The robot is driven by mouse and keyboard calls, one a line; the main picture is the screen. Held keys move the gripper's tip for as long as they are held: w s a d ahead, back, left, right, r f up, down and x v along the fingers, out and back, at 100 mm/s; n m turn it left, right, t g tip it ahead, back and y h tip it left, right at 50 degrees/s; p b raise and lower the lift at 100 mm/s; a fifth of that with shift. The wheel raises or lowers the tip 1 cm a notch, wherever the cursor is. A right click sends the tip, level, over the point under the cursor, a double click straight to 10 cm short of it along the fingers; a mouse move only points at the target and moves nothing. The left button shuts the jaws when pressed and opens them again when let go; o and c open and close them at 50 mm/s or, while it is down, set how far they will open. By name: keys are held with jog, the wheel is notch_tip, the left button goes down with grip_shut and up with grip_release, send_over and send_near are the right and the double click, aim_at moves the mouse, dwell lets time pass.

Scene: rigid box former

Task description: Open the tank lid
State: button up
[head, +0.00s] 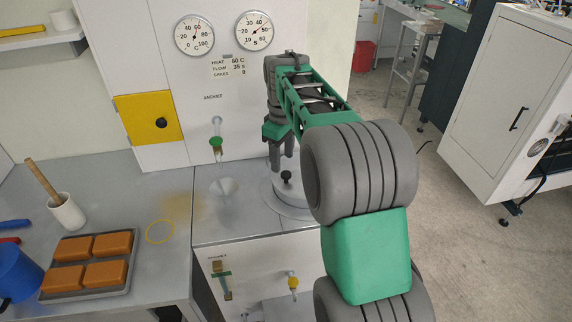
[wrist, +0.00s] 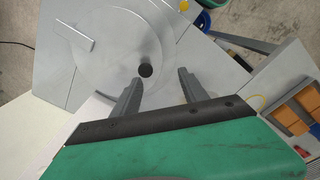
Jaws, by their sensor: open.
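The tank lid (wrist: 98,45) is a round grey disc set in the machine's top, with a black knob (wrist: 146,71) near its edge in the wrist view. In the head view the knob (head: 286,176) shows on the lid (head: 291,198), partly behind my arm. My gripper (head: 281,160) points down just above the knob. In the wrist view its two fingers (wrist: 157,88) are apart, with the knob between and slightly beyond their tips. The fingers look empty. The lid lies flat and looks closed.
Two dials (head: 194,36) sit on the white panel, with a yellow plate (head: 148,117) at its left. A tray (head: 94,293) of orange blocks and a blue cup (head: 18,272) occupy the left counter.

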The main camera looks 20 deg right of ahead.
aim_at(287, 173)
jog(key=w+d, duration=0.1)
jog(key=w+d+f+n, duration=0.1)
jog(key=shift+w+d, duration=0.3)
jog(key=shift+w, duration=0.1)
jog(key=shift+w+d+f, duration=0.1)
jog(key=shift+f, duration=0.25)
notch_tip(287, 173, down, 7)
jog(key=shift+f+p, duration=0.1)
jog(key=shift+p, duration=0.6)
jog(key=shift+c, duration=0.3)
grip_shut()
